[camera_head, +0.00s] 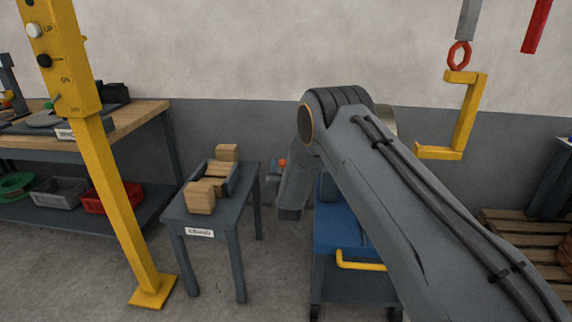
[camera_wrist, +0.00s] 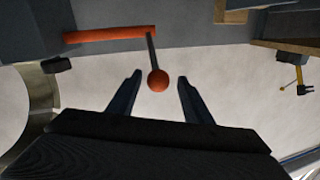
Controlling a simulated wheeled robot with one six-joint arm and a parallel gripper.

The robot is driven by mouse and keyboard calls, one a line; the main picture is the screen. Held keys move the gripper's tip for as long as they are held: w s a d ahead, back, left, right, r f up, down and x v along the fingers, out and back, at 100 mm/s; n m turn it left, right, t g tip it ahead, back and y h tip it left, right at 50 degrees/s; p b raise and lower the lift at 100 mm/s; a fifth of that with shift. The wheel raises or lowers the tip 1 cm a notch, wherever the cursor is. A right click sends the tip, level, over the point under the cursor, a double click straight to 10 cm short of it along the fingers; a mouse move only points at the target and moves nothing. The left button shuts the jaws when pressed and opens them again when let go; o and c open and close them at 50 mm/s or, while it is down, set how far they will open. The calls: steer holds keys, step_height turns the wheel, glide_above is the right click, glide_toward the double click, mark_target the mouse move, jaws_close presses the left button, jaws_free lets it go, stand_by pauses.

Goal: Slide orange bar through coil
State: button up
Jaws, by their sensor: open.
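In the wrist view, my gripper (camera_wrist: 160,78) is open, with its two dark fingers apart. An orange ball (camera_wrist: 158,82) on a thin dark stem shows between the fingertips; I cannot tell how far beyond them it is. An orange bar (camera_wrist: 110,34) lies along a grey surface above, apart from the fingers. In the head view, a small orange knob (camera_head: 282,162) shows just left of my arm, whose links hide much behind it. A large pale metal ring (camera_wrist: 18,105) is cut off at the left of the wrist view; I cannot tell whether it is the coil.
A small grey table (camera_head: 222,208) with wooden blocks (camera_head: 201,197) stands left of my arm. A blue cart (camera_head: 338,238) with a yellow handle is partly behind my arm. A yellow hook (camera_head: 465,112) hangs at right. A yellow post (camera_head: 120,205) and workbench (camera_head: 140,118) stand at left.

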steer(key=shift+w, duration=0.9)
steer(key=shift+c, duration=0.5)
